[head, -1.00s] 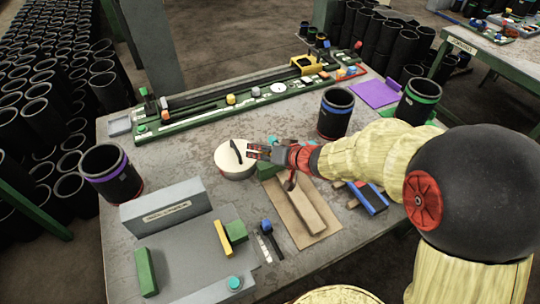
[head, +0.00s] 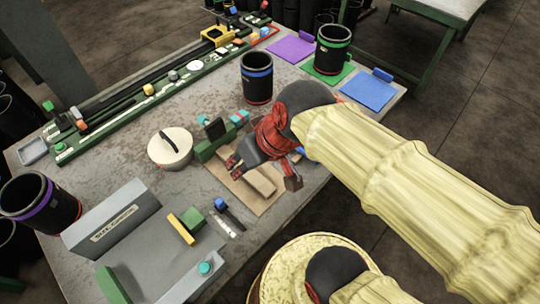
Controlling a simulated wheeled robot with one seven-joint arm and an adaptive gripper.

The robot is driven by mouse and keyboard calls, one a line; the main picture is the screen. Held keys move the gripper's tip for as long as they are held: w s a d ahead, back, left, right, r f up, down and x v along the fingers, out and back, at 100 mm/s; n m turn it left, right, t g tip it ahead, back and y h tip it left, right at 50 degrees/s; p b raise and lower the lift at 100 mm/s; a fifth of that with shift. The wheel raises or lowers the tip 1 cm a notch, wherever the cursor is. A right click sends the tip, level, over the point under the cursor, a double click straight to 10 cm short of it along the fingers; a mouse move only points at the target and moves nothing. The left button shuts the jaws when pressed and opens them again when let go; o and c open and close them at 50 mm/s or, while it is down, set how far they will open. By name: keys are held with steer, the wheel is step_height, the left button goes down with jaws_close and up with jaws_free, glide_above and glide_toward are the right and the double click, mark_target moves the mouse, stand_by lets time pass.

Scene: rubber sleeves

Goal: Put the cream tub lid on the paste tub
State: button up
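A low, round, pale tub (head: 173,162) stands on the table left of centre. Its top is a cream disc (head: 163,147) with a dark bar-like piece across it. I take these for the paste tub and cream lid, but cannot tell whether the disc is a seated lid or the tub's contents. No separate cream lid shows. My gripper (head: 233,164) is right of the tub, apart from it, low over a brown board (head: 246,197) with a wooden block (head: 261,181). Its fingers are small and partly hidden, so their opening is unclear. I see nothing held.
A green block-like fixture (head: 208,150) stands between tub and gripper. A grey box (head: 112,218), a yellow bar (head: 181,229) and a blue-ended tool (head: 228,212) lie in front. Black sleeves (head: 257,80) stand behind. Bare table lies behind the tub.

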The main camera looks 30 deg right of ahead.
steer(key=d, duration=0.1)
steer(key=s+d+r+h, duration=0.1)
steer(key=d, duration=0.1)
steer(key=s+d+m+h, duration=0.1)
steer(key=d, duration=0.1)
steer(key=shift+s+d+r+t, duration=0.1)
steer(key=shift+s+r+t, duration=0.15)
steer(key=shift+t, duration=0.05)
stand_by(0.9)
